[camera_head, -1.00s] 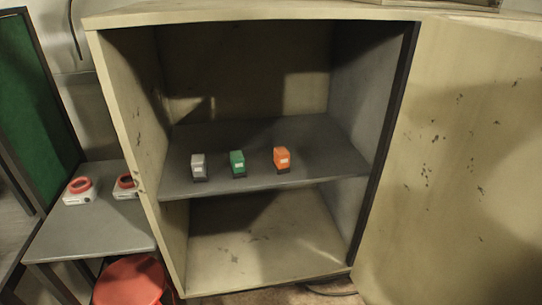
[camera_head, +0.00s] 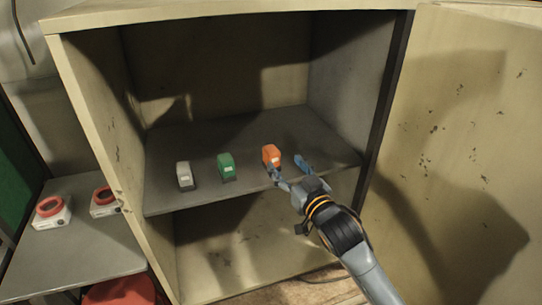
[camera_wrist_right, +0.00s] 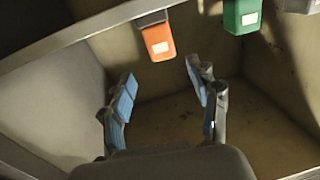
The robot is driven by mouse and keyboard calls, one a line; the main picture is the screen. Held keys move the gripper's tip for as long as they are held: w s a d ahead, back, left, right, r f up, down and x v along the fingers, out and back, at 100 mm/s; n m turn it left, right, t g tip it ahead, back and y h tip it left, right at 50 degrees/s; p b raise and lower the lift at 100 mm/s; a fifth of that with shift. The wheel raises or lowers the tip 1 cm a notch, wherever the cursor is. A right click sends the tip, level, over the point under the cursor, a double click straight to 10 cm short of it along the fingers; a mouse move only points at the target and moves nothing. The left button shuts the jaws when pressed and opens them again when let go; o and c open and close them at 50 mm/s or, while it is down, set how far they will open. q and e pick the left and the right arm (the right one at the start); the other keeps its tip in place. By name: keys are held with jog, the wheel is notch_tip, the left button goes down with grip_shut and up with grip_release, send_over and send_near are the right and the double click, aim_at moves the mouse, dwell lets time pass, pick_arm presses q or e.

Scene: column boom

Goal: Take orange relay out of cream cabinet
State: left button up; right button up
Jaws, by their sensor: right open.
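The orange relay (camera_head: 270,154) stands upright on the middle shelf (camera_head: 205,140) of the open cream cabinet (camera_head: 240,22), near the shelf's front edge. It has a white label, which shows in the right wrist view (camera_wrist_right: 157,40). My right gripper (camera_head: 288,166) is open and empty just in front of the relay, its blue-padded fingers apart. In the head view one finger overlaps the relay's lower part; I cannot tell whether they touch. In the right wrist view the relay is beyond the fingertips (camera_wrist_right: 160,82). My left gripper is not in view.
A green relay (camera_head: 226,166) and a grey relay (camera_head: 184,175) stand to the left on the same shelf. The cabinet door (camera_head: 460,130) is open at the right. A side table (camera_head: 85,250) holds two white devices with red rings. A red stool (camera_head: 120,292) is below.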

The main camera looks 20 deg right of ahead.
aim_at(275, 154)
jog(key=w, duration=0.3)
jog(key=shift+a, duration=0.3)
jog(key=shift+w+p, duration=0.25)
jog(key=shift+p, duration=0.1)
jog(key=w+p, duration=0.1)
jog(key=w, duration=0.1)
jog(key=w+a, duration=0.1)
jog(key=w, duration=0.1)
jog(key=shift+p, duration=0.4)
jog(key=shift+w, duration=0.35)
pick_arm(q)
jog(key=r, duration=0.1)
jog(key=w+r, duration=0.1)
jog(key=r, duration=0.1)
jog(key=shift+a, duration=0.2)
pick_arm(e)
jog(key=shift+s, duration=0.1)
jog(key=shift+c, duration=0.3)
grip_shut()
